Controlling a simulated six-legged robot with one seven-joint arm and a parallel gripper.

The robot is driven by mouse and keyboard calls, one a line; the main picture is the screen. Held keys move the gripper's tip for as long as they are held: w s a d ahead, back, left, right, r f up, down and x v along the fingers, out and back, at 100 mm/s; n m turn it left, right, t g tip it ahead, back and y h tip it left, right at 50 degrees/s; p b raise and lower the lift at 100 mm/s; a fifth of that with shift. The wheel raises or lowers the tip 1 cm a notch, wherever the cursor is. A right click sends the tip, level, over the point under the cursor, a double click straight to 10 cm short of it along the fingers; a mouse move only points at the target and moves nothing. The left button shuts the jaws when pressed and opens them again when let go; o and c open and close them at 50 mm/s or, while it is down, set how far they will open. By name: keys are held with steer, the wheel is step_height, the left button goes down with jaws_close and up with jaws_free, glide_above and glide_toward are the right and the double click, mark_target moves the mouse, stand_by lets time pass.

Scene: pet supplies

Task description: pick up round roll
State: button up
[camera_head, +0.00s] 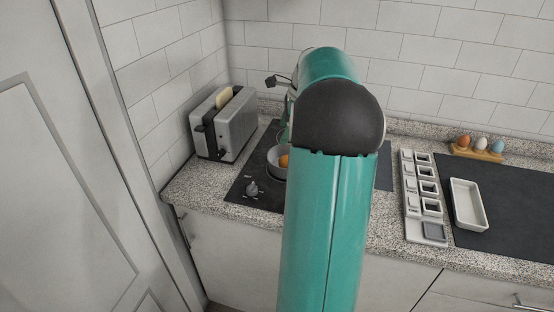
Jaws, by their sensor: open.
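A small rounded orange-brown thing (284,161) sits in a grey pan (273,158) on the black cooktop. It may be the round roll, but my arm hides its right part and I cannot tell for sure. No other roll is clearly visible. My teal arm (325,220) rises through the middle of the view and bends over above the counter by the cooktop. My gripper is hidden behind the arm, so its place relative to the pan cannot be seen.
A silver toaster (223,124) with bread in its slot stands left of the cooktop (246,180). Right of my arm are a pale compartment tray (411,200), a white dish (468,204) on a dark mat (520,215), and a wooden egg holder (476,153). A tiled wall closes the back.

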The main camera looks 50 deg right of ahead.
steer(key=s+d+f+m, duration=0.3)
steer(key=d, duration=0.4)
steer(key=x, duration=0.7)
steer(key=shift+a+f, duration=0.3)
steer(key=x, duration=0.5)
steer(key=shift+w+a+f, duration=0.25)
steer(key=shift+a, duration=0.1)
steer(key=c, duration=0.8)
steer(key=shift+r, duration=0.15)
